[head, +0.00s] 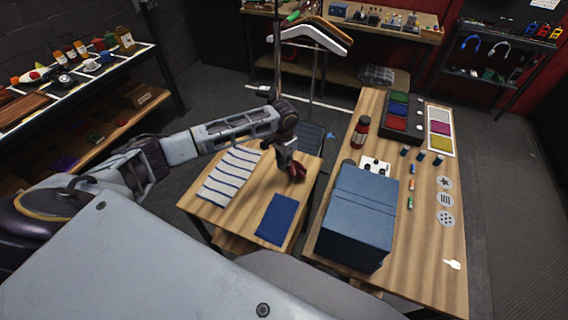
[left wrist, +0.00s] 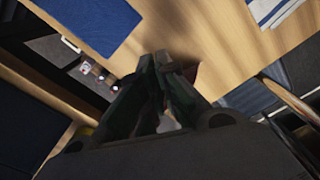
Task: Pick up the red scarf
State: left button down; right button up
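The red scarf (head: 298,172) is a small bunched dark red cloth at the tips of my left gripper (head: 290,160), over the right part of the small wooden table (head: 232,213). In the left wrist view the left gripper's fingers (left wrist: 165,68) are close together, with a dark red patch of the scarf (left wrist: 189,72) just beyond them. The gripper looks shut on the scarf and hides part of it. Whether the scarf still touches the table is hard to tell. My right gripper is in neither view.
A striped cloth (head: 231,174) and a blue cloth (head: 276,219) lie flat on the small table. To the right, a long table (head: 440,275) holds a big blue box (head: 360,215), a red-lidded jar (head: 360,130) and a tray (head: 402,115). A hanger rack (head: 313,75) stands behind.

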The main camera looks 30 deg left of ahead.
pick_arm(q)
notch_tip(320, 180, up, 9)
dwell(0.7)
